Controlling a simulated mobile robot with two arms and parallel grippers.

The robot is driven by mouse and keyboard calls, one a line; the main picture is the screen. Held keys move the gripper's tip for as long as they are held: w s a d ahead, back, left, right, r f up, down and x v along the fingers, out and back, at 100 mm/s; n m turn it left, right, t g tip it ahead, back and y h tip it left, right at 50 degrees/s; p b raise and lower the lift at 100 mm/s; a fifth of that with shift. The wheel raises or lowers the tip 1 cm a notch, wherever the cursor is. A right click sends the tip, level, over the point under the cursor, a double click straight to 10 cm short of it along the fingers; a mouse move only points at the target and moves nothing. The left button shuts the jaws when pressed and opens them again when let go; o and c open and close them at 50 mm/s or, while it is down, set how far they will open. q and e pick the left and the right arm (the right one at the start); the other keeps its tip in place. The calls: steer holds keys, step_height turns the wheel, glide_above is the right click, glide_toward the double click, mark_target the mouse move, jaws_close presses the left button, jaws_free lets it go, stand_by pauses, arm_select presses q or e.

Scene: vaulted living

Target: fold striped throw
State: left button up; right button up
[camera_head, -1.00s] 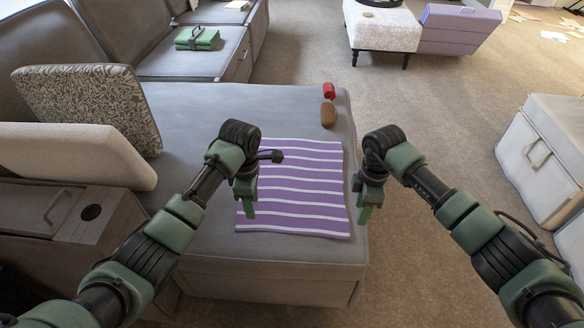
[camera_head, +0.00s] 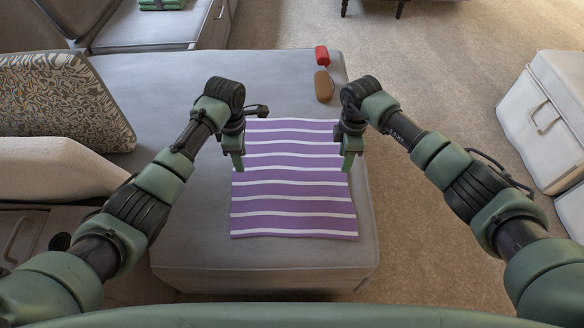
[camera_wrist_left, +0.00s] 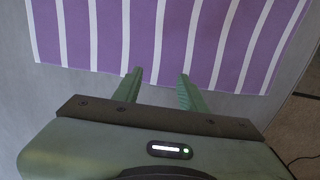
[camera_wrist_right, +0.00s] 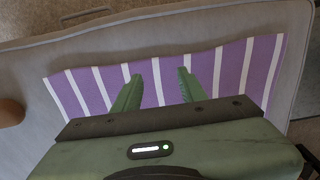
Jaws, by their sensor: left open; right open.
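The striped throw (camera_head: 292,190), purple with white stripes, lies flat and spread out on the grey ottoman seat (camera_head: 190,245). It also shows in the left wrist view (camera_wrist_left: 165,35) and the right wrist view (camera_wrist_right: 235,75). My left gripper (camera_head: 238,160) is open and empty above the throw's left edge, toward its far half. My right gripper (camera_head: 348,158) is open and empty above the throw's right edge, at about the same depth. In the wrist views, the left fingers (camera_wrist_left: 160,85) and right fingers (camera_wrist_right: 157,85) are apart with nothing between them.
A red item (camera_head: 321,56) and a brown oval item (camera_head: 323,86) lie beyond the throw near the seat's far right. A patterned cushion (camera_head: 65,100) and a white cushion (camera_head: 55,168) are at left. A white storage box (camera_head: 545,120) stands on the carpet at right.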

arm_select(q)
steer(key=shift+f, duration=2.1)
arm_select(e)
steer(key=shift+f, duration=2.05)
arm_select(q)
steer(key=shift+f, duration=0.15)
arm_select(e)
steer(key=shift+f, duration=0.15)
arm_select(q)
jaws_close()
arm_select(e)
jaws_close()
